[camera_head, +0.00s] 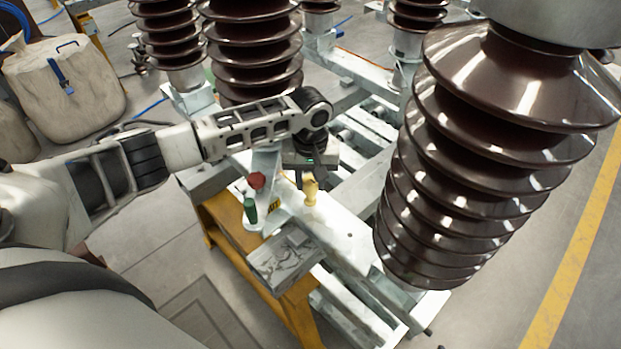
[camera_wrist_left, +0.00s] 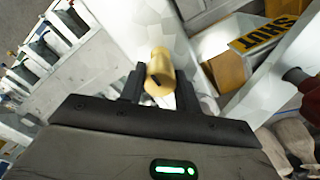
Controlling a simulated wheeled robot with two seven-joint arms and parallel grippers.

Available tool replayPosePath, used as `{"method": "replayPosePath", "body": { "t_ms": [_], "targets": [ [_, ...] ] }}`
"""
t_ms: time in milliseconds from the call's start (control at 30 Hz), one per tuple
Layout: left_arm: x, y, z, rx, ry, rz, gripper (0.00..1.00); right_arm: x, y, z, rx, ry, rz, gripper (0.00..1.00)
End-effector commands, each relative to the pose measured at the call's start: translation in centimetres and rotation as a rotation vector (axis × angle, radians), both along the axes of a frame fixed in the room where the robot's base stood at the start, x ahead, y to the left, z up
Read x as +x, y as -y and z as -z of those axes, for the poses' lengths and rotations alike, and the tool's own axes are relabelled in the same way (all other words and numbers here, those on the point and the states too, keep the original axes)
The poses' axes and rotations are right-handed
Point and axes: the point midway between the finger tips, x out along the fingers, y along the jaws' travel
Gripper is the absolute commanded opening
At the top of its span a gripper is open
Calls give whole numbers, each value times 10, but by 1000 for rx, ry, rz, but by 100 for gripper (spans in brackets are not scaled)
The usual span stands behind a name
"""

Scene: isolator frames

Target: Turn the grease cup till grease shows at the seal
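The grease cup (camera_head: 310,190) is a small yellow-brass fitting standing on the grey steel frame (camera_head: 345,228). In the left wrist view the cup (camera_wrist_left: 160,72) has a dark slot or mark low on its side. My left gripper (camera_head: 308,176) points down at the cup from above. In the wrist view its two black fingers (camera_wrist_left: 160,84) stand on either side of the cup, close to it; I cannot tell whether they touch it. The seal cannot be made out, and I see no grease. My right gripper is not in view.
A red knob (camera_head: 257,180) and a green cylinder (camera_head: 250,211) stand left of the cup. A grey box (camera_head: 287,262) sits in front. Brown ribbed insulators (camera_head: 470,170) rise at right and behind. A yellow SHUT label (camera_wrist_left: 268,36) shows in the wrist view.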

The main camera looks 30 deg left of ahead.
Motion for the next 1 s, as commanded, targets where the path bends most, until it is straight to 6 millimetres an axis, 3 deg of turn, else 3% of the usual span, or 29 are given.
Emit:
{"method": "replayPosePath", "body": {
  "t_ms": [367, 1000],
  "targets": [
    [0, 0, -1, -1, -2, 94, 10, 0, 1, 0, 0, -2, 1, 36],
    [0, 0, -1, 0, 0, 658, 10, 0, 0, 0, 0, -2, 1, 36]
  ]
}}
